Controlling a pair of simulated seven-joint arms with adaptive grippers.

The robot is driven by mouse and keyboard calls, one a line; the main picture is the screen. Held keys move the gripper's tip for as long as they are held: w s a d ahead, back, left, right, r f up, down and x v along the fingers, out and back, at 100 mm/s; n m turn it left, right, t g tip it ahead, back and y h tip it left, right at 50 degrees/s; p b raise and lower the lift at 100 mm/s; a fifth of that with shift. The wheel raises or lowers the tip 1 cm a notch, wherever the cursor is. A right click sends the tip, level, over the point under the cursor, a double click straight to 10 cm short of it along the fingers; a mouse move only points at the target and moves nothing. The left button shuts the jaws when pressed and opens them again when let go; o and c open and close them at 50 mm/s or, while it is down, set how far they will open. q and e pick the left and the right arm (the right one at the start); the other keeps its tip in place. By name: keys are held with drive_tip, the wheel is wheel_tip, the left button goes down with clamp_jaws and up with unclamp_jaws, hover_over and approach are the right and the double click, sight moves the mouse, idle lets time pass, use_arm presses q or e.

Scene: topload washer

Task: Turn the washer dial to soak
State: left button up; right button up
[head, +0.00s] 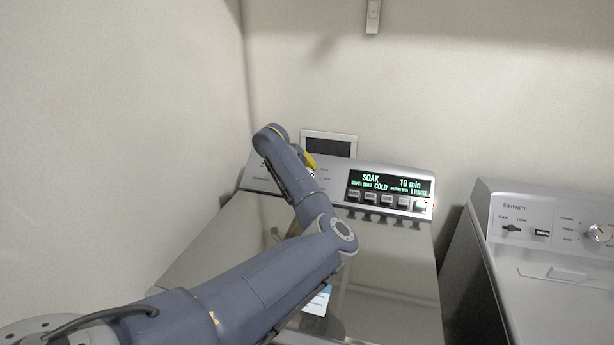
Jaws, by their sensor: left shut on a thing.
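The washer (372,262) stands in the middle with its lid closed and a raised control panel (262,184) at the back. Its lit display (390,184) reads "SOAK", "10 min", "COLD" and "1 RINSE". My left arm reaches across the lid to the left part of the panel. My left gripper (309,161) shows only as a bit of yellow beside the wrist, and it is shut on the dial. The dial itself is hidden behind my wrist and gripper. My right gripper is not in view.
Several buttons (385,200) line the panel under the display. A second machine (545,230) with its own knob stands at the right, across a narrow gap. A wall closes in on the left. A small framed panel (329,144) is behind the washer.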

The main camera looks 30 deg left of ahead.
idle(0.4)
use_arm(q)
drive_tip(key=o, duration=1.3)
drive_tip(key=shift+v, duration=6.05)
drive_tip(key=shift+f, duration=0.1)
drive_tip(key=shift+x, duration=5.95)
